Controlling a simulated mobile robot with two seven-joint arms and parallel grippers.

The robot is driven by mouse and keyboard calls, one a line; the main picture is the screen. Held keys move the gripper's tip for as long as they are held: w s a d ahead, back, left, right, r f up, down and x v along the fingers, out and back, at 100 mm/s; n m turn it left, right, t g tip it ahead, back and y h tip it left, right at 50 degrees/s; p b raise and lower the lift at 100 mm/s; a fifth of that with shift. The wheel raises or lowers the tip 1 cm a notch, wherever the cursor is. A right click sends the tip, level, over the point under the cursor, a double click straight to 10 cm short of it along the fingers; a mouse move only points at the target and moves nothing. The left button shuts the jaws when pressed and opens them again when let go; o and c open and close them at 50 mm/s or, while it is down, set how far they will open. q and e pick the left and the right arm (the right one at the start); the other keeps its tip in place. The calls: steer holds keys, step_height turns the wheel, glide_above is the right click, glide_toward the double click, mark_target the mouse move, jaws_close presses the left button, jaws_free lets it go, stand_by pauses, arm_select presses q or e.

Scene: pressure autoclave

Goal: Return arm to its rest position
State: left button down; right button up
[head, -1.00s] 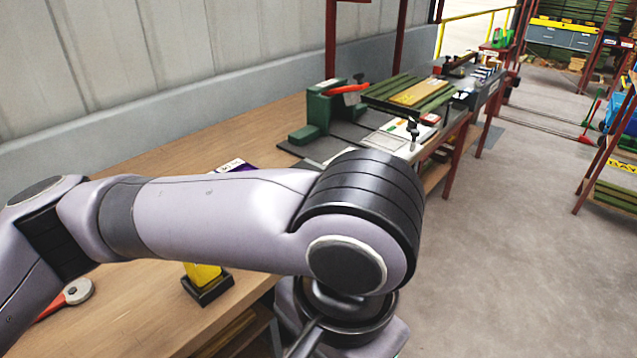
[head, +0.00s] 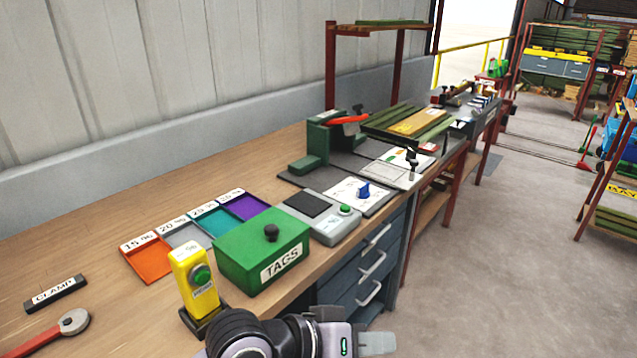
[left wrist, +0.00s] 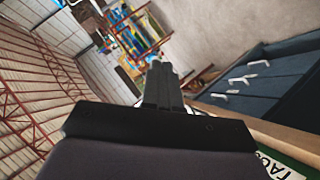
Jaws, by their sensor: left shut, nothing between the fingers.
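My left gripper (head: 378,343) shows at the bottom of the head view, low in front of the bench edge and pointing right. Its fingers are together with nothing between them. The shut fingers also show in the left wrist view (left wrist: 161,84), pointing away from the camera. The gripper is apart from the green TAGS box (head: 262,252) and the yellow button post (head: 194,280), which stand on the bench behind it. My right gripper is in neither view.
The wooden bench (head: 120,215) holds coloured trays (head: 147,258), a grey device with a green button (head: 318,217), a CLAMP label (head: 55,292) and a red-handled tool (head: 50,333). Blue drawers (head: 368,266) are under the bench. The floor (head: 500,260) at right is clear.

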arm_select(q)
steer(key=w+a+f+n+t+y, duration=0.2)
steer(key=a+f+n+t, duration=0.15)
steer(key=a+f, duration=0.5)
steer(key=s+a+f+m+t+y, duration=0.1)
steer(key=s+a+f+y, duration=0.2)
steer(key=s+a+f, duration=0.2)
steer(key=s+a+f+m+t+y, duration=0.1)
steer(key=s+a+f+y, duration=0.3)
steer(key=a+f, duration=0.6)
steer(key=s+a, duration=0.2)
steer(key=a, duration=0.2)
steer(key=shift+a+t+y, duration=0.2)
steer(key=shift+t+y, duration=0.1)
steer(key=shift+t, duration=0.05)
steer(key=shift+s, duration=0.1)
